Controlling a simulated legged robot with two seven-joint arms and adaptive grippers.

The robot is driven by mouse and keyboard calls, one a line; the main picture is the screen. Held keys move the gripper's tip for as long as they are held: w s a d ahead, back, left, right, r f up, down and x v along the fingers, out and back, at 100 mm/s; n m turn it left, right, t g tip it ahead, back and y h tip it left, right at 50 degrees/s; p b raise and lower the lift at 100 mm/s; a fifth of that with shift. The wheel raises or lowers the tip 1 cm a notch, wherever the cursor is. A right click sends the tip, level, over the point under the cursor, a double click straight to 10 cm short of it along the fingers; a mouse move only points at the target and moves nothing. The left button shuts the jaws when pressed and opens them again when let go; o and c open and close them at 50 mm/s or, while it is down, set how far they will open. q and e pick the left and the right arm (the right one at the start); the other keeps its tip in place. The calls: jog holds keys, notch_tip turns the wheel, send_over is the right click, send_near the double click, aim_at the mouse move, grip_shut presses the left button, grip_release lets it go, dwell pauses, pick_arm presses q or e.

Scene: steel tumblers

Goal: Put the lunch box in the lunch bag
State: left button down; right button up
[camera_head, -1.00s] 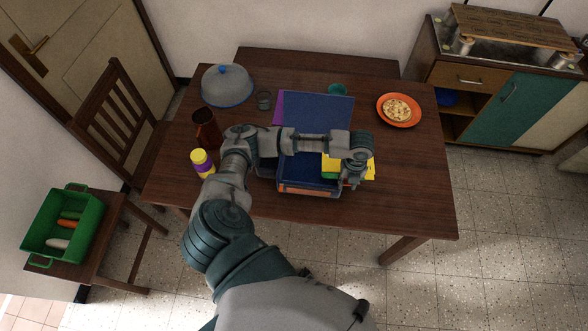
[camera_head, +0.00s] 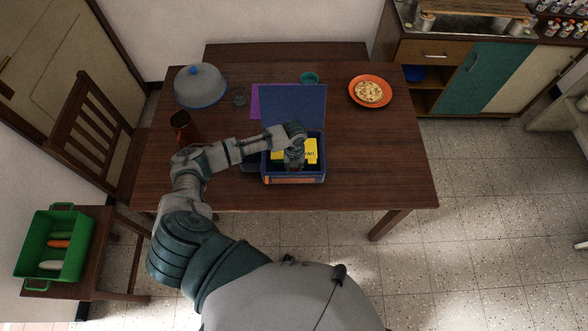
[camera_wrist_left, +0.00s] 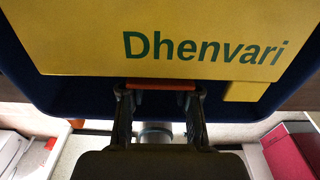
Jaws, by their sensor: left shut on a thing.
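The lunch bag (camera_head: 322,176) is blue with an orange front strip. It stands on the table with its lid raised at the back. The yellow lunch box (camera_head: 309,149), with green lettering, appears within the bag's opening; how deep it sits I cannot tell. In the left wrist view the lunch box (camera_wrist_left: 80,45) is framed by the bag's dark blue wall (camera_wrist_left: 70,98). My left gripper (camera_head: 293,166) is over the box's near side. In the wrist view its fingers (camera_wrist_left: 160,97) are shut at an orange-red piece by the box edge. My right gripper is not in view.
The table (camera_head: 380,160) is clear to the right of the bag. Behind stand a domed cover (camera_head: 200,87), a glass (camera_head: 239,97), a teal cup (camera_head: 309,78) and an orange plate (camera_head: 386,97). A brown jug (camera_head: 185,126) is near my arm.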

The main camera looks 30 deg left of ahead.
pick_arm(q)
jog(key=shift+f, duration=0.75)
jog(key=shift+a+f, duration=0.2)
jog(key=shift+a, duration=0.15)
jog(key=c, duration=0.8)
grip_release()
jog(key=shift+a, duration=0.1)
jog(key=shift+c, duration=0.2)
jog(key=shift+d, duration=0.2)
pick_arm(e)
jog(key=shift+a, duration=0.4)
pick_arm(q)
jog(key=shift+d, duration=0.1)
jog(key=shift+r, duration=0.25)
jog(key=r, duration=1)
jog(key=shift+w+a+r, duration=0.25)
jog(key=shift+w+a, duration=0.15)
jog(key=shift+d+r, duration=0.15)
jog(key=shift+r, duration=0.4)
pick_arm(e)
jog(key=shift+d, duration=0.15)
